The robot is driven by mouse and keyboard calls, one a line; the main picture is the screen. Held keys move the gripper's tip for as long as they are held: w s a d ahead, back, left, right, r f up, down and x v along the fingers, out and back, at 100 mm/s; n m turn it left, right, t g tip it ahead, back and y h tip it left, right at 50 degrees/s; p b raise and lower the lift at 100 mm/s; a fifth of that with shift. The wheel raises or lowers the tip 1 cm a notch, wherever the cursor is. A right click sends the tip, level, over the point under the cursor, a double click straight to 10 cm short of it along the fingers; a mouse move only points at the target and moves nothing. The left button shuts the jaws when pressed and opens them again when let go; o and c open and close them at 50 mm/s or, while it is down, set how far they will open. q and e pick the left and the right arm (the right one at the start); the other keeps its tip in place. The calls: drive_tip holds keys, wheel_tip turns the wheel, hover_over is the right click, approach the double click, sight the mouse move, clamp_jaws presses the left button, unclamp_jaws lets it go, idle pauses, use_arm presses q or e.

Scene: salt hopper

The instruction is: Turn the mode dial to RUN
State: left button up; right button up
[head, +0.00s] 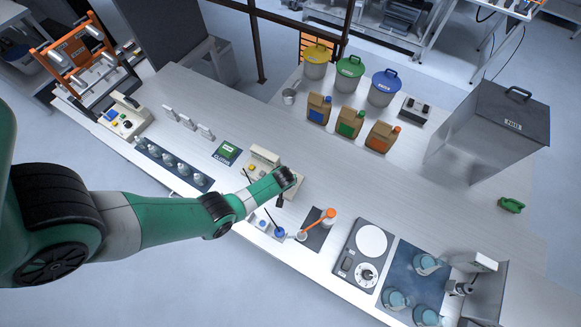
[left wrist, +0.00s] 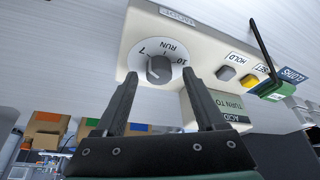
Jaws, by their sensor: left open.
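The mode dial (left wrist: 160,68) is a grey knob on a white round scale marked RUN, with 7 and 10 also readable. It is on a cream control box (left wrist: 205,45). My left gripper (left wrist: 158,84) is open, its two dark fingertips on either side of the dial and close to it. Contact cannot be told, nor can the dial's pointer setting. In the head view my left gripper (head: 284,192) is over the front of the cream box (head: 264,156), and the dial is hidden there. My right gripper is not in view.
Beside the dial are a grey button (left wrist: 226,73), a yellow button (left wrist: 249,80) and a black rod (left wrist: 262,45). An orange-handled tool (head: 326,216) and a hot plate (head: 362,250) are to the right.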

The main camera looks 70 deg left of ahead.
use_arm(q)
drive_tip(key=shift+w+a+f, duration=0.1)
drive_tip(key=shift+a+f, duration=0.1)
drive_tip(key=shift+f, duration=0.25)
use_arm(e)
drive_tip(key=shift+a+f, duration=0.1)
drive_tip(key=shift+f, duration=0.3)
use_arm(q)
drive_tip(key=shift+d, duration=0.1)
clamp_jaws()
